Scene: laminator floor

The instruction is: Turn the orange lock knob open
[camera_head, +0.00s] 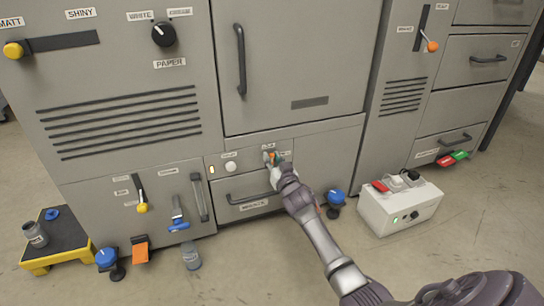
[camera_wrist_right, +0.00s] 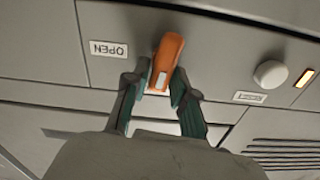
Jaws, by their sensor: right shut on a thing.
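The orange lock knob (camera_wrist_right: 167,60) sits on the machine's grey front panel, just above a drawer. In the right wrist view it stands nearly upright, slightly tilted, with the OPEN label (camera_wrist_right: 108,49) beside it on the left; that view shows the label upside down. My right gripper (camera_wrist_right: 160,88) is shut on the knob, one finger on each side of its near end. In the head view the knob (camera_head: 270,156) is mostly covered by my right gripper (camera_head: 274,163). My left gripper is not in view.
A white round button (camera_head: 231,166) and a lit indicator (camera_wrist_right: 304,78) are beside the knob. The drawer with a dark handle (camera_head: 248,198) lies below. A white box (camera_head: 399,208) stands on the floor at right. A yellow-edged step (camera_head: 57,244) stands at left.

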